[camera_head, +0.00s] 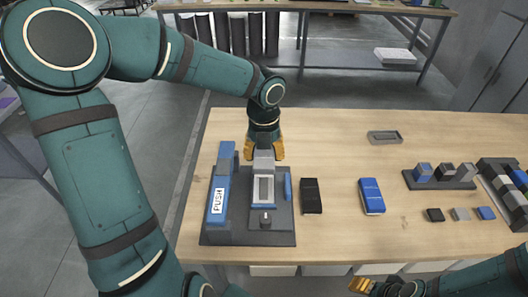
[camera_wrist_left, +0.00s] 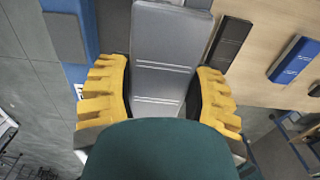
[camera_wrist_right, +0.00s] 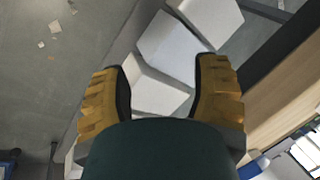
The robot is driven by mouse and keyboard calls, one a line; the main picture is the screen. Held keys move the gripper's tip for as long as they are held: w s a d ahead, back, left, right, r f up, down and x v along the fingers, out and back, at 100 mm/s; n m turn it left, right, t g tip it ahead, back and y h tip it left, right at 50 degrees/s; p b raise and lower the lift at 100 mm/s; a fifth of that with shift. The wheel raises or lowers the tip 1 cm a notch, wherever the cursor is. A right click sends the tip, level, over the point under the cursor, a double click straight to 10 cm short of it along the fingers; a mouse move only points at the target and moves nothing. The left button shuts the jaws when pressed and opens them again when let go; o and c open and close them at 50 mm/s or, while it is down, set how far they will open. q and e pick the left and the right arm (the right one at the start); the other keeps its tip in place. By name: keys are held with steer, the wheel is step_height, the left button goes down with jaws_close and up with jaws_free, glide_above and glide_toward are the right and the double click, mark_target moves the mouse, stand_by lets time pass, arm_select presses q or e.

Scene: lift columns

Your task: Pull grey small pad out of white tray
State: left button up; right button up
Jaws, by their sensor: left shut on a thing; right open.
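My left gripper (camera_head: 264,152) points down at the far end of the dark fixture (camera_head: 277,232). Its yellow fingers are shut on a grey small pad (camera_head: 264,163), which also shows as a long grey slab between the fingers in the left wrist view (camera_wrist_left: 163,65). The white tray (camera_head: 257,190) sits on the fixture just in front of the pad, its light inside showing. Whether the pad's lower end still touches the tray is hard to tell. My right gripper (camera_head: 362,285) is open and empty at the table's front edge; it also shows in the right wrist view (camera_wrist_right: 160,90).
A blue bar marked PUSH (camera_head: 218,190) stands left of the tray. A black case (camera_head: 311,196) and a blue case (camera_head: 372,196) lie to the right. A grey tray (camera_head: 384,137), a block rack (camera_head: 440,179) and small loose blocks lie farther right. The back middle is clear.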

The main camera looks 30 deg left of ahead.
arm_select(q)
steer(key=shift+r+p, duration=1.5)
steer(key=shift+p, duration=0.1)
steer(key=shift+r+p, duration=1.1)
steer(key=shift+p, duration=0.2)
